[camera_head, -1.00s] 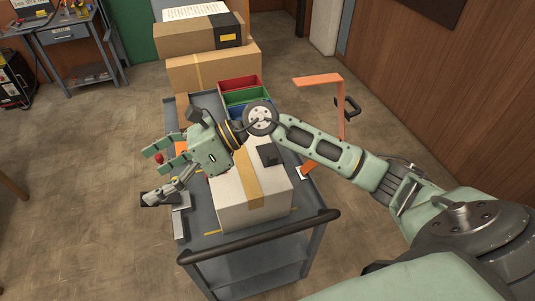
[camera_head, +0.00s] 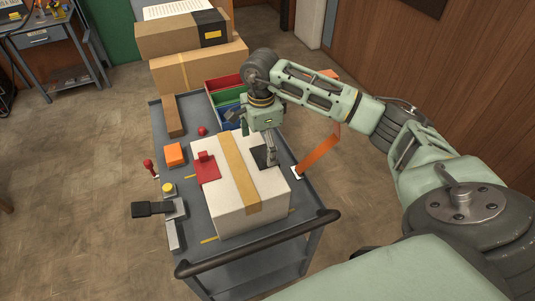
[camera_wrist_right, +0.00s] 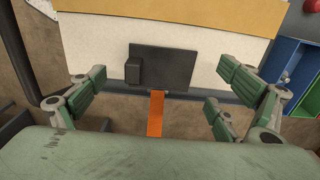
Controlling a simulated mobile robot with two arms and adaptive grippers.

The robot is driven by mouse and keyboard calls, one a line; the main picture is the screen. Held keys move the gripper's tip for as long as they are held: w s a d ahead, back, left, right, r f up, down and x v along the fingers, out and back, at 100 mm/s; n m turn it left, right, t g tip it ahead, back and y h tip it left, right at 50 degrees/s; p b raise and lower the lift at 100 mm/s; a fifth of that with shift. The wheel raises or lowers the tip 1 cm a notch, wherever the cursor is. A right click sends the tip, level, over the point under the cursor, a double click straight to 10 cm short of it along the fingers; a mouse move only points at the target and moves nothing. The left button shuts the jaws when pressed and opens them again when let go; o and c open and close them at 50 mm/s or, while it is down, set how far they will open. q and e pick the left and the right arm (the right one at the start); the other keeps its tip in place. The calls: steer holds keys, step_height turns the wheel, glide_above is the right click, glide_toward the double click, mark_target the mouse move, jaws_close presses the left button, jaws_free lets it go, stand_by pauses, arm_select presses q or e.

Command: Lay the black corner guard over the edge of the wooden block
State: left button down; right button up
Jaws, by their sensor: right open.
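The black corner guard (camera_head: 264,156) lies on the right top edge of a white box (camera_head: 240,205). In the right wrist view the guard (camera_wrist_right: 165,68) is a dark plate with a small raised block at its left end, between the spread fingers. My right gripper (camera_head: 262,147) is over the guard, open and empty, and partly covers it in the head view. Its fingers show apart on both sides in the right wrist view (camera_wrist_right: 162,88). A brown wooden block (camera_head: 173,116) stands at the back left of the grey cart. My left gripper is not in view.
A red corner piece (camera_head: 206,168) lies on the box left of the tan tape. Coloured bins (camera_head: 225,83) stand behind; an orange arm (camera_head: 318,150) rises at right.

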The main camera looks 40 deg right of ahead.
mark_target(262, 156)
steer(key=shift+w+f+p, duration=0.1)
steer(key=shift+f+p, duration=0.3)
steer(key=shift+f, duration=1.15)
steer(key=shift+c, duration=0.3)
steer(key=c, duration=1)
steer(key=shift+o, duration=0.2)
steer(key=shift+r, duration=0.1)
